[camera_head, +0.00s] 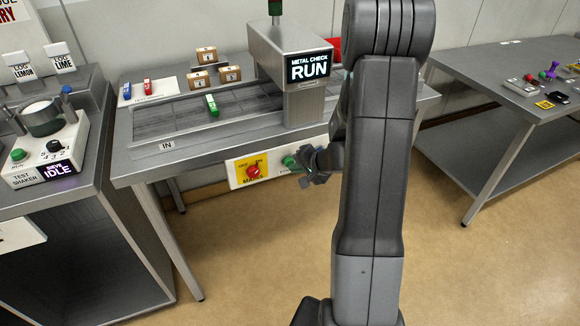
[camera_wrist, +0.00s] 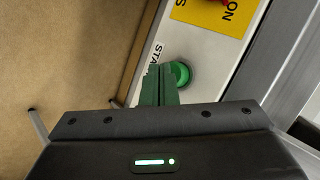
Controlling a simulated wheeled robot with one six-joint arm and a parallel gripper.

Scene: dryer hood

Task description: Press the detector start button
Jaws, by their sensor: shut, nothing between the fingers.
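The green start button (camera_head: 289,161) sits on a white panel (camera_head: 237,173) on the front of the metal detector table. In the wrist view the green button (camera_wrist: 181,73) shows beside the tips of my gripper (camera_wrist: 159,70), partly behind them, with "STA" lettering next to it. My gripper (camera_head: 308,162) is shut and empty, right at the panel in the head view. I cannot tell whether the fingertips touch the button. The metal detector (camera_head: 290,50) has a display (camera_head: 309,67) reading "METAL CHECK RUN".
A red stop knob on a yellow plate (camera_head: 253,170) is left of the green button. A conveyor (camera_head: 160,117) carries a green-and-white item (camera_head: 212,105). A test shaker (camera_head: 45,150) stands on the left bench; another table (camera_head: 490,85) is at right.

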